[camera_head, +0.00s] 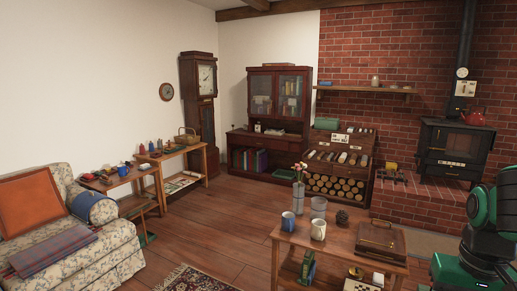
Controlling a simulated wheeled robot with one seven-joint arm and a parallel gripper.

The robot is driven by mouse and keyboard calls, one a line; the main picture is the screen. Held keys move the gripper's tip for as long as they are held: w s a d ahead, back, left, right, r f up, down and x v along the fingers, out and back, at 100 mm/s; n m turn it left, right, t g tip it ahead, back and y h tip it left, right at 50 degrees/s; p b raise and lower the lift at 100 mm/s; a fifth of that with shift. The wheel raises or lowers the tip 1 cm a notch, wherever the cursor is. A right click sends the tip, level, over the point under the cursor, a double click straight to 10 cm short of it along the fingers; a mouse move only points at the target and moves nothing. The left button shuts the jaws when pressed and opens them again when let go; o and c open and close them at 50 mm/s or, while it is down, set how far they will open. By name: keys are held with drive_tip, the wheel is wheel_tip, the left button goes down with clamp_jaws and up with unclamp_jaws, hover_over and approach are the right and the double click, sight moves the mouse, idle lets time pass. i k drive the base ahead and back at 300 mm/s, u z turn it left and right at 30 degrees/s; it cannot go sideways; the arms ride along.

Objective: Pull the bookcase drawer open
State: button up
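The bookcase (308,99) is a dark reddish-brown wooden cabinet against the far wall, left of the brick chimney wall. It has two glass doors above, a ledge in the middle and open space with upright books (250,160) below. A band under the ledge (265,141) looks like the drawer front; it seems flush, but handles are too small to make out. My arm (487,225), black and green, shows at the lower right edge, far across the room from the bookcase. My gripper's fingers do not show.
A low table (300,238) with mugs, a vase and a brown case stands in front. A floral sofa (120,243) is at left, side tables (182,153) behind it. A shelf unit (341,168) of logs stands right of the bookcase. Open wooden floor (225,215) lies between.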

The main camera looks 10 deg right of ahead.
sight(241, 140)
drive_tip(key=u, duration=0.45)
drive_tip(key=i, duration=6.15)
drive_tip(key=z, duration=2.05)
